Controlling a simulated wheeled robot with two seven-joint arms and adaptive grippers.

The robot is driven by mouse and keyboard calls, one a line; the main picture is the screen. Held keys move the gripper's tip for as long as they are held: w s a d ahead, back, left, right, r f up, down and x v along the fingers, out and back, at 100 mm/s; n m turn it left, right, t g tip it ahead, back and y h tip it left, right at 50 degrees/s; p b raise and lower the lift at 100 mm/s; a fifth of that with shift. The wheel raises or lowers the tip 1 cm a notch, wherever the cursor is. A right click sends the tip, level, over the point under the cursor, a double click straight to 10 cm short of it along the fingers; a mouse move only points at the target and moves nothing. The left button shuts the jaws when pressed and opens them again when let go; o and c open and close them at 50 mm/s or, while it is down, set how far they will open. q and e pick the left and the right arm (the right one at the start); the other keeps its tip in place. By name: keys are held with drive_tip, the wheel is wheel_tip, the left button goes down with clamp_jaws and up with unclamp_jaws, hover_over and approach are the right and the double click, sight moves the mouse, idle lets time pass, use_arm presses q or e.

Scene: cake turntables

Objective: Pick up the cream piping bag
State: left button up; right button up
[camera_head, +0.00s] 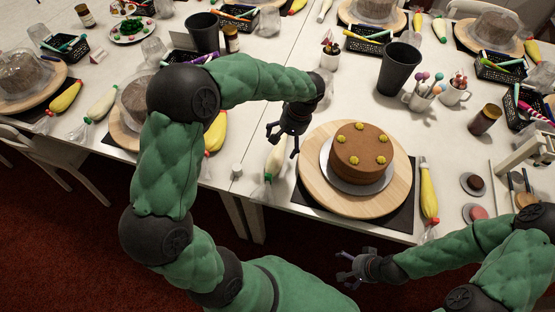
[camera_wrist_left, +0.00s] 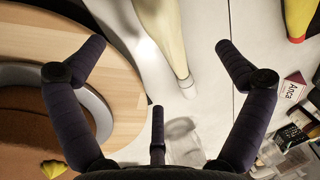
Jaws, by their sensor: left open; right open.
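The cream piping bag (camera_head: 273,160) lies on the table just left of the round wooden board, its clear end toward the front edge. My left gripper (camera_head: 281,141) is open above the bag and hides part of it. In the left wrist view, the bag (camera_wrist_left: 166,32) runs between the spread fingers, with its narrow pale tip pointing toward the palm; no finger is closed on it. My right gripper (camera_head: 346,266) is open and empty, low in front of the table's front edge.
A brown cake with yellow dots (camera_head: 361,153) sits on the wooden board (camera_head: 313,188), close right of the bag. A yellow piping bag (camera_head: 428,192) lies right of the board.

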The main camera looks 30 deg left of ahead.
sight(281, 155)
use_arm(q)
drive_tip(key=b+x, duration=0.2)
drive_tip(key=x, duration=0.3)
drive_tip(key=shift+s+f, duration=0.1)
drive_tip(key=shift+f, duration=0.2)
drive_tip(key=b+x, duration=0.1)
drive_tip(key=x, duration=0.1)
drive_tip(key=b+x, duration=0.1)
drive_tip(key=x, duration=0.2)
drive_tip(key=shift+d+b, duration=0.25)
drive_tip(key=shift+b, duration=0.05)
drive_tip(key=shift+r, duration=0.1)
drive_tip(key=c, duration=0.8)
